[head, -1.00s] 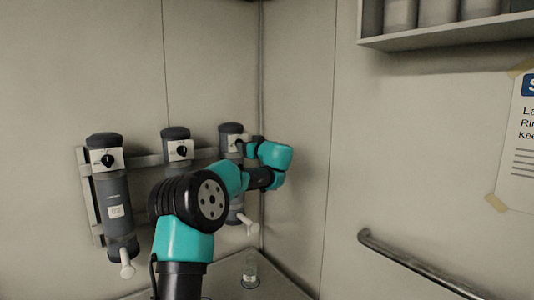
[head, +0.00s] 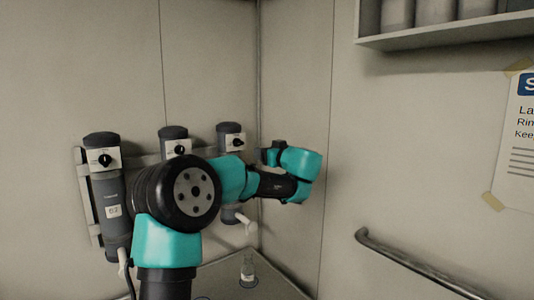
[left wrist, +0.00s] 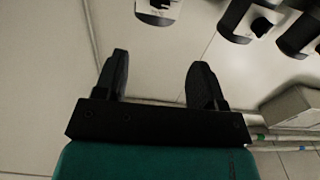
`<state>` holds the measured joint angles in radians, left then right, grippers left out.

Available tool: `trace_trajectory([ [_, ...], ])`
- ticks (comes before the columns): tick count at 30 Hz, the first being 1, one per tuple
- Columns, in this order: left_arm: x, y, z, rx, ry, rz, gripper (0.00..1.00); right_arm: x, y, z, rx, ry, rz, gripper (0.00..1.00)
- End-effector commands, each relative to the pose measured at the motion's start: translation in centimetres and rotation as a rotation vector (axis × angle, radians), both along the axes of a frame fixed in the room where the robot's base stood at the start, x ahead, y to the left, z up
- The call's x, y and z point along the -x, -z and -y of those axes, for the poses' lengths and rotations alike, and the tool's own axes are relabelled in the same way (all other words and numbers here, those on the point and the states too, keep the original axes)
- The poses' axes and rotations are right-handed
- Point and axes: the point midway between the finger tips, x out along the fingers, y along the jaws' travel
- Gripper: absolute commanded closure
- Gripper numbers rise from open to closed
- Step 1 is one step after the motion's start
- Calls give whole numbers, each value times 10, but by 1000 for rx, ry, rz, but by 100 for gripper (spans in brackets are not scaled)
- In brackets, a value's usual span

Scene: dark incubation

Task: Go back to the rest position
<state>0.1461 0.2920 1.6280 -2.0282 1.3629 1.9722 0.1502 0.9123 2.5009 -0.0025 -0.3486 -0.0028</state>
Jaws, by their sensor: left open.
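My left arm (head: 185,205) stands in front of the wall dispensers in the head view, teal and black, with its wrist bent toward the corner at the right. My left gripper shows in the left wrist view (left wrist: 158,80), with its two black fingers wide apart and nothing between them. In the head view its fingers cannot be made out clearly. My right gripper is in neither view.
Grey dispensers with dials, left (head: 102,160), middle (head: 174,145) and right (head: 231,140), hang on a wall rail. A small clear bottle (head: 248,270) stands on the corner surface below. A handrail (head: 410,262) and shelf (head: 440,35) are on the right wall.

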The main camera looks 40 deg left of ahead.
Motion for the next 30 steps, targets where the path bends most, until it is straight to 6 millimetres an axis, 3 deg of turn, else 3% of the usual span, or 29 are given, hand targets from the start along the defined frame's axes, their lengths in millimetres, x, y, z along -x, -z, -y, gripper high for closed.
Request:
trace_trajectory([
  [10,-1,2,0,5,3,-6,36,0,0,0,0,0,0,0],
  [14,-9,22,2,41,26,-62,36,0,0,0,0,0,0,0],
  [17,-20,58,7,107,67,-159,36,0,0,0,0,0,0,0],
  [20,-33,107,17,199,129,-291,36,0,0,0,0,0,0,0],
  [25,-45,204,43,378,263,-534,36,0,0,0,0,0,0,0],
  [30,-43,300,79,559,416,-748,36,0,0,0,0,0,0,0],
])
